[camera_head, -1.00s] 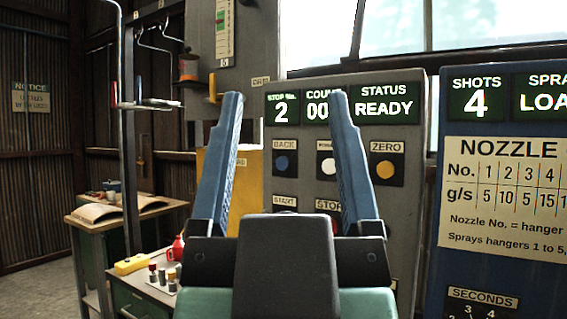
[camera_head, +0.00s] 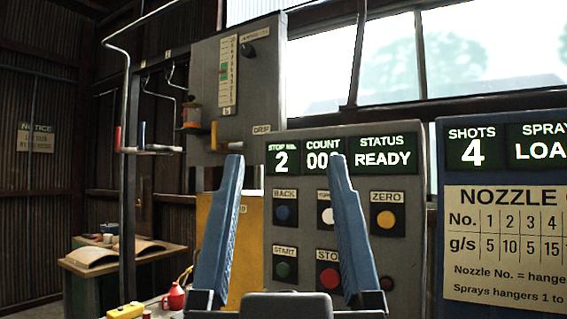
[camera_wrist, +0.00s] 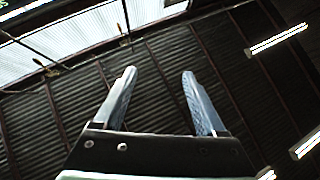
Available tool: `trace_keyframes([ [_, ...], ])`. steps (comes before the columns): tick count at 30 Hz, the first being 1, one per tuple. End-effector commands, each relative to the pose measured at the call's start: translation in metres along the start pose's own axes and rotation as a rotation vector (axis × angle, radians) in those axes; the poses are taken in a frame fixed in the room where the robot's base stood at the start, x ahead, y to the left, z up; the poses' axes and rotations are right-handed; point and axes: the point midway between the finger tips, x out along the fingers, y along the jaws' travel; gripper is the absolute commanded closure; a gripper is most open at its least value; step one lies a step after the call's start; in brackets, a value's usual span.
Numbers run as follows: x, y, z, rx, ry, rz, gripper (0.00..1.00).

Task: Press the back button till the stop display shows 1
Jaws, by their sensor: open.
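The grey control panel (camera_head: 307,223) stands ahead in the head view. Its stop display (camera_head: 281,160) reads 2, and the status display (camera_head: 385,152) reads READY. The blue back button (camera_head: 284,213) is under the BACK label, between my finger lines in the picture. My gripper (camera_head: 285,160) is open and empty, with its two blue fingers pointing up in front of the panel. The right finger partly covers the count display (camera_head: 322,159) and the white button (camera_head: 327,215). In the wrist view my gripper (camera_wrist: 160,75) points at the roof, and no button shows there.
The panel also carries a yellow zero button (camera_head: 386,218), a green start button (camera_head: 284,269) and a red stop button (camera_head: 329,278). A blue spray panel (camera_head: 443,215) stands at right. A hanger rail (camera_head: 126,110), a bench (camera_head: 150,255) and a red can (camera_head: 173,297) are at left.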

Motion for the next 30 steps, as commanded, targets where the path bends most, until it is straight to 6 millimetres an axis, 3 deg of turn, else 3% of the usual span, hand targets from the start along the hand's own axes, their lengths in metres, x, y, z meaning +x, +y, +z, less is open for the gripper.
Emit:
trace_keyframes([
  [2, 0.0000, 0.0000, 0.0000, 0.000, 0.000, 0.000, 0.30],
  [14, 0.0000, 0.0000, 0.0000, 0.000, 0.000, 0.000, 1.00],
  [30, 0.0000, 0.0000, 0.0000, 0.000, 0.000, 0.000, 1.00],
])
